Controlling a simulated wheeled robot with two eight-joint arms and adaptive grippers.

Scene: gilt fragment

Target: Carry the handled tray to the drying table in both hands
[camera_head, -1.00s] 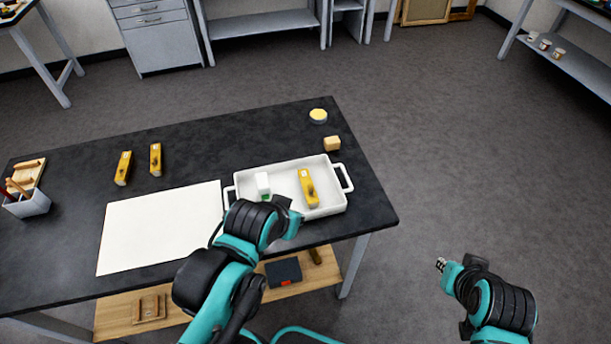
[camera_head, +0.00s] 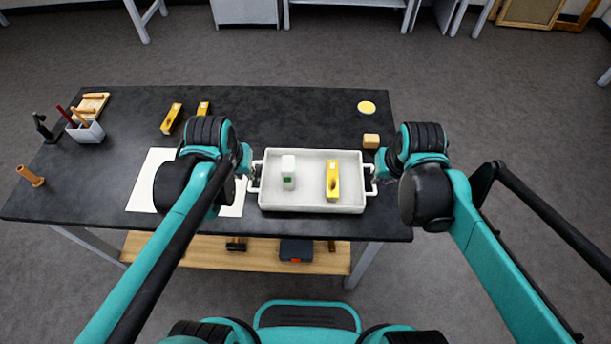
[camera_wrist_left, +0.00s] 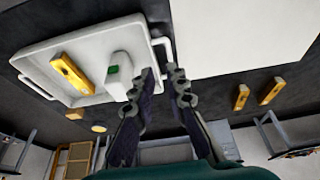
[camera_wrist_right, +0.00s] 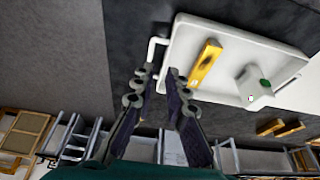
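The white handled tray (camera_head: 310,205) lies flat on the dark table, with a white block with a green mark (camera_head: 288,172) and a yellow block (camera_head: 333,181) inside. My left gripper (camera_head: 251,174) is at its left handle (camera_head: 254,178). In the left wrist view, the open fingers (camera_wrist_left: 160,72) point at this handle (camera_wrist_left: 166,50), with no visible grip. My right gripper (camera_head: 376,172) is at the right handle (camera_head: 372,181). In the right wrist view, its open fingers (camera_wrist_right: 161,72) point at the handle (camera_wrist_right: 153,50). I cannot tell which furniture is the drying table.
The dark table (camera_head: 290,117) also holds a white sheet (camera_head: 147,188), two yellow blocks (camera_head: 171,118), a small tan block (camera_head: 371,141) and a round yellow-topped item (camera_head: 367,107). A wooden shelf (camera_head: 200,252) is below. Grey floor (camera_head: 480,110) is open to the right.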

